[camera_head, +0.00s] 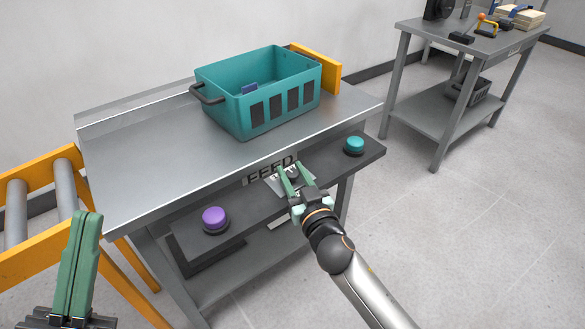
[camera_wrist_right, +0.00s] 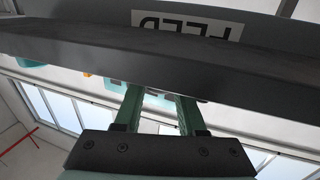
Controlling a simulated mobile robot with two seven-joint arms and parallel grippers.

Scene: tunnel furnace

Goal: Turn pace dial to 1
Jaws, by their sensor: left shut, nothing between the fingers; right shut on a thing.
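The pace dial (camera_head: 293,175) is a small dark knob on the front control shelf, between the purple and teal buttons. A pale marked plate (camera_head: 273,185) shows beside it. My right gripper (camera_head: 294,168) is shut on the dial, with a green finger on each side; the fingers hide much of it, and I cannot read its setting. In the right wrist view the fingers (camera_wrist_right: 160,92) reach to the shelf edge, and the dial is hidden. My left gripper (camera_head: 88,214) is shut and empty at the lower left, well away from the dial.
A purple button (camera_head: 215,217) and a teal button (camera_head: 354,144) sit on the dark shelf (camera_head: 250,229). A teal crate (camera_head: 226,113) stands on the metal table (camera_head: 150,155) above. Yellow-framed rollers (camera_head: 65,180) are at left. Another table (camera_head: 410,32) stands back right.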

